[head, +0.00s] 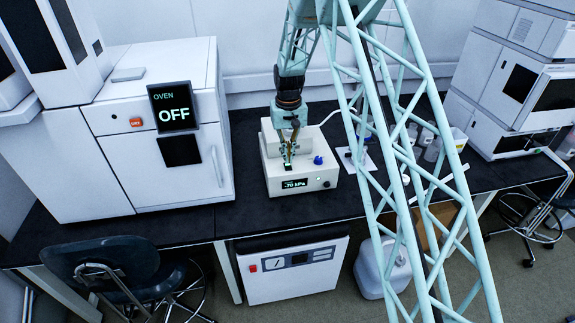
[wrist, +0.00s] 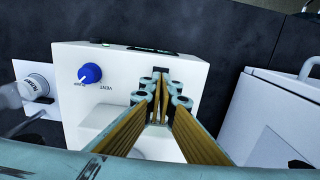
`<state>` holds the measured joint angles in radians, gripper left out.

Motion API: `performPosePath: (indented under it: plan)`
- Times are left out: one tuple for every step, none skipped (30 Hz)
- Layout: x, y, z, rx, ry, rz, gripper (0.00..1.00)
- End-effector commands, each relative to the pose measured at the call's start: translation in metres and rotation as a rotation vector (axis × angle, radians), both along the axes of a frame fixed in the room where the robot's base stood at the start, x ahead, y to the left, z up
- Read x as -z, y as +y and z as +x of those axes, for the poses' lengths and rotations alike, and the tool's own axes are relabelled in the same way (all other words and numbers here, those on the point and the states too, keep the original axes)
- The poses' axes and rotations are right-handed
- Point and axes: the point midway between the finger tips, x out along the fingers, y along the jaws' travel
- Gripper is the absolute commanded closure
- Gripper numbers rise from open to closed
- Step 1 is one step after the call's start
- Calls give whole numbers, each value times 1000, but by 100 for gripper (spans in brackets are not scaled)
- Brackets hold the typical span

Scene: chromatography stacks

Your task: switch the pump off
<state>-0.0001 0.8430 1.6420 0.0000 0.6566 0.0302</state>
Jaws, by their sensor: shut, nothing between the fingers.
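The pump is a white box (head: 320,176) on the black bench, with a lit display (head: 294,184) reading -70 kPa and a blue knob (head: 318,160) on its top. In the wrist view the pump top (wrist: 112,65) shows with its blue knob (wrist: 90,73), marked VENT. My gripper (head: 289,160) is shut and empty, pointing down over the top of the pump behind the display. In the wrist view its fingertips (wrist: 160,88) are close together over a small dark switch-like part (wrist: 160,74). The fingers partly hide that part, and I cannot tell whether they touch it.
A white oven (head: 157,185) with a screen reading OFF stands left of the pump. Bottles (head: 432,150) and small items stand to the right. The chromatography stack (head: 515,85) is at the far right. A chair (head: 120,265) stands in front of the bench.

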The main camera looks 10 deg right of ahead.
Motion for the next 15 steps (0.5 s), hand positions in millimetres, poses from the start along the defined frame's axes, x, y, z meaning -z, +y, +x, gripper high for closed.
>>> performPosePath:
  plan:
    - [1,0,0,0,0,0,100]
    - [1,0,0,0,0,0,100]
    - [1,0,0,0,0,0,100]
    - [2,0,0,0,0,0,100]
    - [2,0,0,0,0,0,100]
    - [2,0,0,0,0,0,100]
    - [3,0,0,0,0,0,100]
    - [3,0,0,0,0,0,100]
    - [3,0,0,0,0,0,100]
    - [4,0,0,0,0,0,100]
    - [4,0,0,0,0,0,100]
    - [4,0,0,0,0,0,100]
    - [4,0,0,0,0,0,100]
    - [5,0,0,0,0,0,100]
    - [5,0,0,0,0,0,100]
